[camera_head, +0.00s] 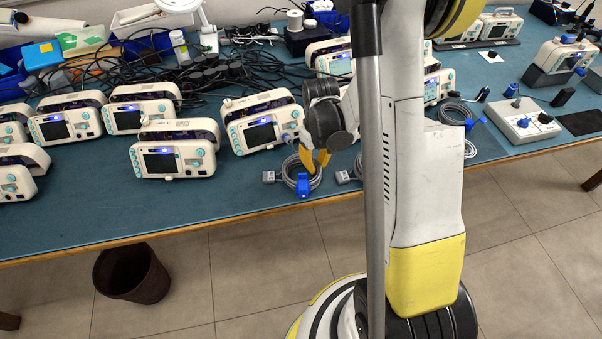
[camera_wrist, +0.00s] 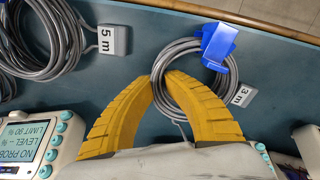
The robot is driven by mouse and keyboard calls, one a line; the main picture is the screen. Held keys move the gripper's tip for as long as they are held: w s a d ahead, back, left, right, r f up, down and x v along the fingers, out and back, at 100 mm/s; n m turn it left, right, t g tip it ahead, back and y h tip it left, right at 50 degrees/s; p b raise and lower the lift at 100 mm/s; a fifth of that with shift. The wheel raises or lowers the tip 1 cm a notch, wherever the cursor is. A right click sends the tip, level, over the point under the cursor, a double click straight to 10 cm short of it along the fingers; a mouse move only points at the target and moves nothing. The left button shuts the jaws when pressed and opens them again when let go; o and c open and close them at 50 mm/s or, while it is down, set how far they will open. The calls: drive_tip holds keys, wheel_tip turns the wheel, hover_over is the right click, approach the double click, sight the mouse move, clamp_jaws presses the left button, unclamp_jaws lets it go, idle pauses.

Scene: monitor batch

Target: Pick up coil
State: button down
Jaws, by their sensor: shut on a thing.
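The grey cable coil (camera_wrist: 196,98) has a blue clip and a tag reading "3 m". It lies on the blue-green bench top near the front edge, and also shows in the head view (camera_head: 289,171). My gripper (camera_head: 314,163) points down at the coil's rim. In the wrist view, the yellow fingers of my gripper (camera_wrist: 160,80) meet at the coil's left side, shut on its cable strands. The fingers hide part of the coil. I cannot tell whether the coil is lifted off the bench.
A second grey coil tagged "5 m" (camera_wrist: 45,45) lies close beside it. Monitors (camera_head: 260,125) (camera_head: 175,150) stand behind and to the left. Black cables (camera_head: 215,72) cover the back. The bench's front edge (camera_head: 230,218) is near. A dark bin (camera_head: 132,272) stands on the floor.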

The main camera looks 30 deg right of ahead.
wheel_tip(320, 180, up, 5)
drive_tip(key=p, duration=0.2)
drive_tip(key=shift+d+f+p, duration=0.1)
drive_tip(key=shift+p, duration=0.3)
drive_tip(key=s+d+r+p, duration=0.1)
drive_tip(key=s+d+r, duration=0.1)
drive_tip(key=d, duration=0.1)
drive_tip(key=s+d+r+p, duration=0.1)
drive_tip(key=s+d+r, duration=0.1)
drive_tip(key=s+d, duration=0.1)
drive_tip(key=s+d+r+p, duration=0.1)
drive_tip(key=s+d+r, duration=0.1)
drive_tip(key=d, duration=0.1)
drive_tip(key=shift+s+p, duration=0.15)
drive_tip(key=shift+p, duration=0.15)
